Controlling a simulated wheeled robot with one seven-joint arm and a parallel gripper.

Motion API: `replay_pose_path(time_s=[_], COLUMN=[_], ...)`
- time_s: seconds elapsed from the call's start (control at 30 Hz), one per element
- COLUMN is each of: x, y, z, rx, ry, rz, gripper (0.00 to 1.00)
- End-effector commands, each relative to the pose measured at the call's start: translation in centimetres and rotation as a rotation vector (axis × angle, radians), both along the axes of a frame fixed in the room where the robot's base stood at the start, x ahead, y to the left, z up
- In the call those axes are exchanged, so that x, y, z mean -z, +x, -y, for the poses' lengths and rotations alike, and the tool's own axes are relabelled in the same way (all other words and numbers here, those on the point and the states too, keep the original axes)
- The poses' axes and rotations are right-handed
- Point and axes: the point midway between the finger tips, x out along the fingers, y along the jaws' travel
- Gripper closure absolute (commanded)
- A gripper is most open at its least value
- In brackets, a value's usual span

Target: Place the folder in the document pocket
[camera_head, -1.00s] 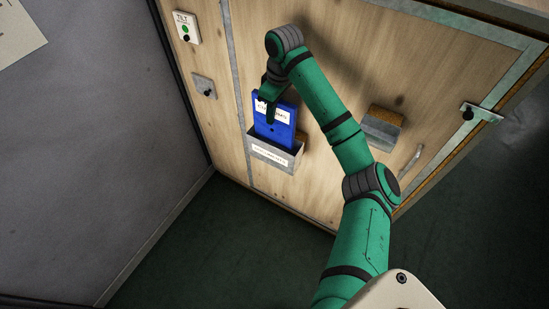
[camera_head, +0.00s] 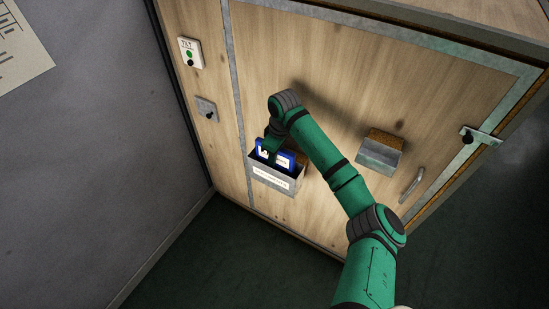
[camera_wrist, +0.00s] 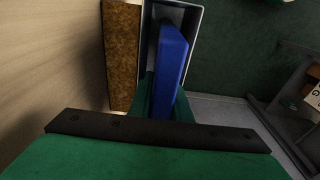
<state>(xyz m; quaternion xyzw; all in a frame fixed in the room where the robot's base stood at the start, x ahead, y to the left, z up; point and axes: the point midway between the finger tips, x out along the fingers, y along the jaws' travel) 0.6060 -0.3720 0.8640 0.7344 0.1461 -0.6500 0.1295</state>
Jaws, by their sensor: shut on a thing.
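The blue folder (camera_head: 284,158) with a white label stands mostly down inside the grey document pocket (camera_head: 272,179) on the wooden panel. Only its upper part shows above the pocket's front wall in the head view. My gripper (camera_head: 270,150) is shut on the folder's top edge, at the pocket's mouth. In the wrist view the folder (camera_wrist: 170,60) runs from between my fingers into the pocket, whose pale rim (camera_wrist: 198,40) surrounds it. The folder's lower end is hidden inside the pocket.
A second small grey holder (camera_head: 378,158) and a handle (camera_head: 411,187) are on the panel to the right. A tilt switch plate (camera_head: 190,53) and a grey knob plate (camera_head: 207,110) are at the left. A latch (camera_head: 480,138) sits at the right edge.

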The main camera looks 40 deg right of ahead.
Motion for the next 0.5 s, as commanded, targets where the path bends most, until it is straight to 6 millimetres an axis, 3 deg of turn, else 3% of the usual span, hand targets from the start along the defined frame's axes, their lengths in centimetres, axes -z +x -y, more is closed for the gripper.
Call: replay_pose_path(time_s=[0.27,0.3,0.5], x=[0.24,0.28,0.26], y=[0.02,0.01,0.01], z=[-0.03,-0.02,-0.01], rx=[0.0,0.0,0.0], ry=[0.001,0.001,0.0], rz=[0.0,0.0,0.0], gripper=[1.0,0.78,0.75])
